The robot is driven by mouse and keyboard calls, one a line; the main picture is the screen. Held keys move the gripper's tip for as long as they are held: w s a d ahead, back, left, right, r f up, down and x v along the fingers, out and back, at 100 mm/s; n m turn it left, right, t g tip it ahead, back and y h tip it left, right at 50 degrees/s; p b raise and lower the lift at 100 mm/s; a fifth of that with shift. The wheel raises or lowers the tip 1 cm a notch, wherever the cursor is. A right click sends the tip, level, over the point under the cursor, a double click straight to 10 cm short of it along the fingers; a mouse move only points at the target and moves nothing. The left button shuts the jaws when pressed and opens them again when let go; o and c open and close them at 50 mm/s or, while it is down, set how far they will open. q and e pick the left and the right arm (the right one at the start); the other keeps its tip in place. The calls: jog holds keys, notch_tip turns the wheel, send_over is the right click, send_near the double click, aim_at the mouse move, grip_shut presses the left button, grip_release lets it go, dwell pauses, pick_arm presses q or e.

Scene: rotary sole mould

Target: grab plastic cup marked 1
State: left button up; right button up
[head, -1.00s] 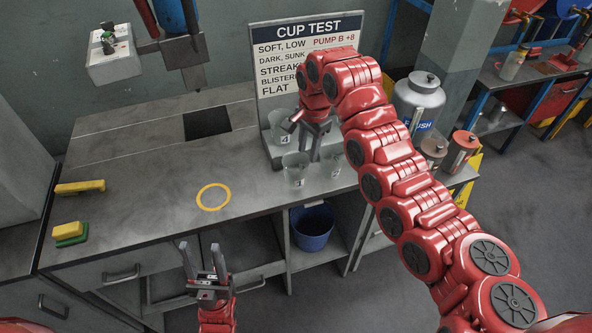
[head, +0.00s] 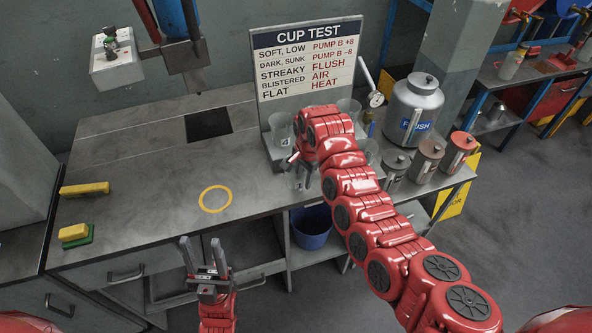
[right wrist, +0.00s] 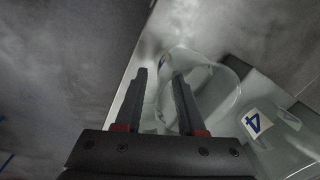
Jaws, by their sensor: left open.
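Several clear plastic cups stand at the right part of the bench. One cup marked 4 (head: 282,130) stands on the rack at the sign's foot; it also shows in the right wrist view (right wrist: 275,135). Another clear cup (right wrist: 222,95) lies right by my right gripper (right wrist: 160,75), whose fingers are apart; the right finger overlaps this cup. I cannot read a mark on it, and my right arm mostly hides it in the head view. I cannot tell whether fingers touch it. My left gripper (head: 205,255) is open and empty before the bench front.
A cup-test sign (head: 307,62) stands behind the rack. A flush canister (head: 413,108) and lidded metal pots (head: 426,160) stand at the right. A yellow ring (head: 215,199) marks clear bench top. A blue bucket (head: 311,228) is below.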

jog(key=shift+w+f, duration=0.1)
jog(key=shift+f, duration=0.5)
grip_shut()
jog(key=shift+r, duration=0.2)
